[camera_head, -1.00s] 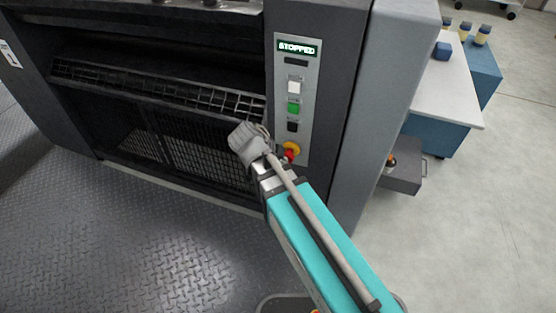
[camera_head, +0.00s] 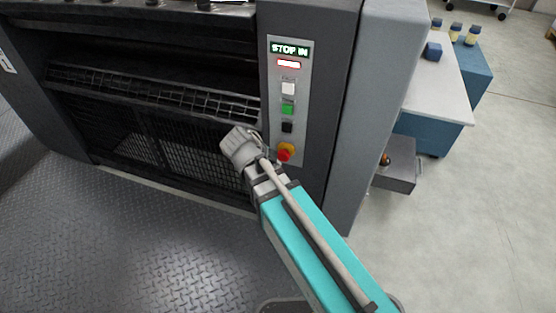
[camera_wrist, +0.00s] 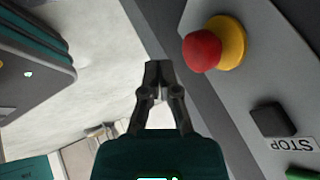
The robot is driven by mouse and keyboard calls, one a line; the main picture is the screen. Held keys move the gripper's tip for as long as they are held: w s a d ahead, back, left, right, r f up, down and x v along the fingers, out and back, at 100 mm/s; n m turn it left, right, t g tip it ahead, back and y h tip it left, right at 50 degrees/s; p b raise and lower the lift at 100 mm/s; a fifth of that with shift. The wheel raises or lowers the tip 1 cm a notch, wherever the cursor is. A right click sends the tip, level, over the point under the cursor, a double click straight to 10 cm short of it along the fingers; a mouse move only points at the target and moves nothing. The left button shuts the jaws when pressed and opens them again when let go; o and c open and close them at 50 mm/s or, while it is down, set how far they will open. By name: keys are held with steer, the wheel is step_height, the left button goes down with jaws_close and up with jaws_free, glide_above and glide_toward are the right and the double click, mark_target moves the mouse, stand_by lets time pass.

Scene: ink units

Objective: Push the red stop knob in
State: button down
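The red stop knob (camera_head: 284,154) sits on a yellow collar (camera_head: 288,147) at the bottom of the grey control panel (camera_head: 307,80). In the wrist view the red knob (camera_wrist: 202,50) is at upper right, beside the yellow collar (camera_wrist: 232,42). My gripper (camera_wrist: 159,72) is shut and empty, its fingertips left of the knob with a visible gap in the picture. The gripper's fingers are hidden behind my arm in the head view. The display (camera_head: 289,49) reads "STOP IN", with a red lit strip (camera_head: 289,65) below it.
White (camera_head: 288,88), green (camera_head: 288,109) and black (camera_head: 287,127) buttons line the panel above the knob. The dark press guard (camera_head: 150,95) lies left of the panel. A grey open box (camera_head: 396,170) and a white-topped table (camera_head: 440,90) stand to the right.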

steer(key=p+v, duration=0.8)
steer(key=v, duration=0.2)
steer(key=shift+s, duration=0.45)
steer(key=shift+a, duration=0.1)
steer(key=d+f+n+g+y, duration=0.2)
steer(key=d+n+y, duration=0.1)
steer(key=d+n, duration=0.75)
steer(key=d+f+n+g+y, duration=0.2)
steer(key=d+n+y, duration=0.1)
steer(key=d+n, duration=0.75)
step_height(320, 180, up, 30)
steer(key=p, duration=3)
steer(key=shift+s+r, duration=0.2)
steer(key=shift+s, duration=0.05)
